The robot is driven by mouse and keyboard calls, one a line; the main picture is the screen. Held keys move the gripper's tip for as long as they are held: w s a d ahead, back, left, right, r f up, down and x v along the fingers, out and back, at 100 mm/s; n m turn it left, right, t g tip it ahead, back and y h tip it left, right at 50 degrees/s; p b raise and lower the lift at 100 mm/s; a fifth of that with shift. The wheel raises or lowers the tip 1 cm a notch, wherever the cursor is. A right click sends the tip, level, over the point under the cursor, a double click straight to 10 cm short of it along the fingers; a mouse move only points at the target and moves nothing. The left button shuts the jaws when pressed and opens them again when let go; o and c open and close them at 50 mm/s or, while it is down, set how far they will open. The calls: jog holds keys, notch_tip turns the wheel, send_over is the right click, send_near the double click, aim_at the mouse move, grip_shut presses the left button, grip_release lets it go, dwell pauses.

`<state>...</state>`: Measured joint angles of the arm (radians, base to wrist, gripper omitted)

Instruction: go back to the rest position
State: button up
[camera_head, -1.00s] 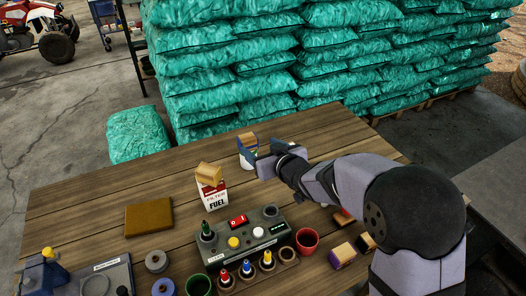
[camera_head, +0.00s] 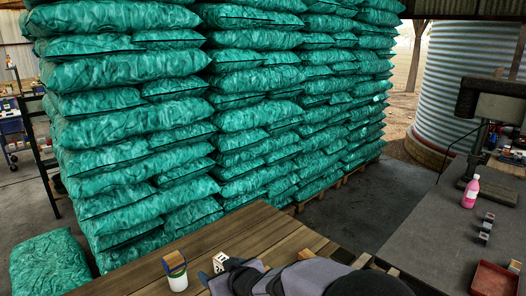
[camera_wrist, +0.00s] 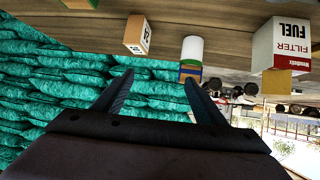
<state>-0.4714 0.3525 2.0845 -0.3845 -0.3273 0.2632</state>
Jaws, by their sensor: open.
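My gripper (camera_wrist: 160,97) is open, with its two fingers apart and nothing held between them.
A small box marked 24 (camera_head: 221,261) stands beside my gripper; it also shows in the wrist view (camera_wrist: 136,36). A fuel filter box (camera_wrist: 280,45) is on the wooden table (camera_head: 250,232). Stacked green sacks (camera_head: 150,130) rise behind. A grey bench (camera_head: 430,225) with a pink bottle (camera_head: 470,192) is at right.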

jog(key=s+d+r+m+g+h+p, duration=0.1)
jog(key=s+d+m+g+h+p, duration=0.3)
jog(key=d, duration=0.6)
jog(key=s+d+r+h+p, duration=0.15)
jog(key=s+d, duration=0.35)
jog(key=d, duration=0.6)
jog(key=s+d+m+g+p, duration=0.1)
jog(key=s+d+g+p, duration=0.1)
jog(key=s, duration=0.7)
jog(key=s+d+r+m+g+h+p, duration=0.1)
jog(key=s+d+m+g+p, duration=0.1)
jog(key=s+d, duration=0.3)
jog(key=s+g+p, duration=0.1)
jog(key=s, duration=0.3)
jog(key=shift+s+d+r+g+p, duration=0.25)
jog(key=shift+d+g+p, duration=0.05)
